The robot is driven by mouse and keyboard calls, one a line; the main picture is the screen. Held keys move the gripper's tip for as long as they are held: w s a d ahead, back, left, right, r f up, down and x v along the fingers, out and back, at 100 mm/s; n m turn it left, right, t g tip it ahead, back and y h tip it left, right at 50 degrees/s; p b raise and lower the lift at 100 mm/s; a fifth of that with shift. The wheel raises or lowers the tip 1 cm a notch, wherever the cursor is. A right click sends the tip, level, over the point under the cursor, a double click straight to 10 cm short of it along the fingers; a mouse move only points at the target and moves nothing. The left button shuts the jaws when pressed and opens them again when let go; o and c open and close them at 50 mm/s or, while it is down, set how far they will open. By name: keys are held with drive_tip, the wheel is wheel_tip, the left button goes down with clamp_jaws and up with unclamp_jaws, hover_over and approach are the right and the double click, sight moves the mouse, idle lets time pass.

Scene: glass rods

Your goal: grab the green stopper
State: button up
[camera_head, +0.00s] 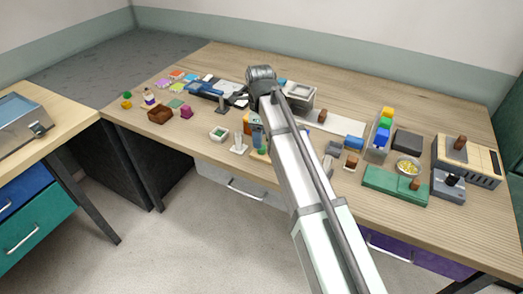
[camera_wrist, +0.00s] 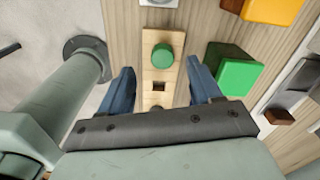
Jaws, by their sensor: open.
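In the wrist view, the green stopper (camera_wrist: 162,56) is a short round green piece with a flat top. It sits on a narrow light wooden strip (camera_wrist: 161,102). A square dark hole shows in the strip nearer to my gripper. My gripper (camera_wrist: 163,88) is open and empty, with one blue-grey finger on each side of the strip. The stopper lies ahead of the fingertips in the picture, close to midway between them, and not between the fingers.
In the wrist view, a green block (camera_wrist: 235,72) stands just right of the right finger, with an orange block (camera_wrist: 272,10) beyond it. In the head view, the wooden table (camera_head: 445,232) is crowded. A dark green case (camera_head: 385,183) and a toaster-like box (camera_head: 468,158) are at right.

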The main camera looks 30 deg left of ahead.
sight(262, 151)
wheel_tip(262, 151, down, 4)
drive_tip(key=shift+w+f, duration=0.15)
drive_tip(key=shift+f, duration=0.05)
drive_tip(key=c, duration=1.1)
drive_tip(key=shift+r, duration=0.15)
